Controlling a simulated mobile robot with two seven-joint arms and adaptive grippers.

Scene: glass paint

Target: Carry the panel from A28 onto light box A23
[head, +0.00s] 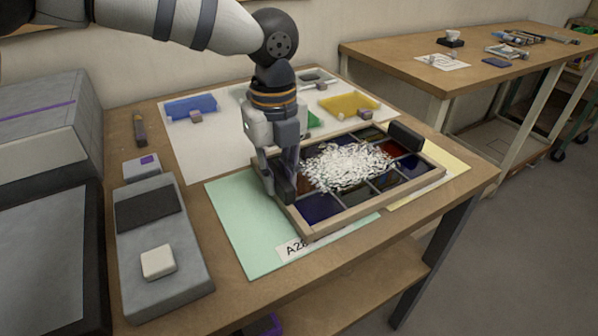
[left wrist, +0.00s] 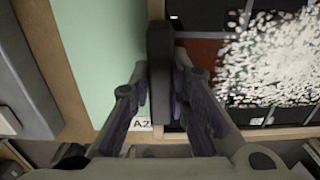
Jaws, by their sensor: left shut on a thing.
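The panel (head: 310,228) is a wooden frame of dark coloured panes with a heap of white bits over its middle. It lies over the pale green mat (head: 235,215) with the A28 label (head: 293,247); I cannot tell whether it touches the mat. My left gripper (head: 281,188) is shut on the dark handle at the panel's left end. In the left wrist view the handle (left wrist: 160,50) stands between the fingers (left wrist: 160,90). A second dark handle (head: 405,138) is at the far right end, free. No A23 label is readable. My right gripper is out of view.
A grey device with a white block (head: 158,262) stands at the left of the table. A white sheet (head: 190,150) with blue, green and yellow pieces lies behind the panel. A pale yellow sheet (head: 452,166) shows at the right. Another bench (head: 425,72) stands behind right, beyond a gap.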

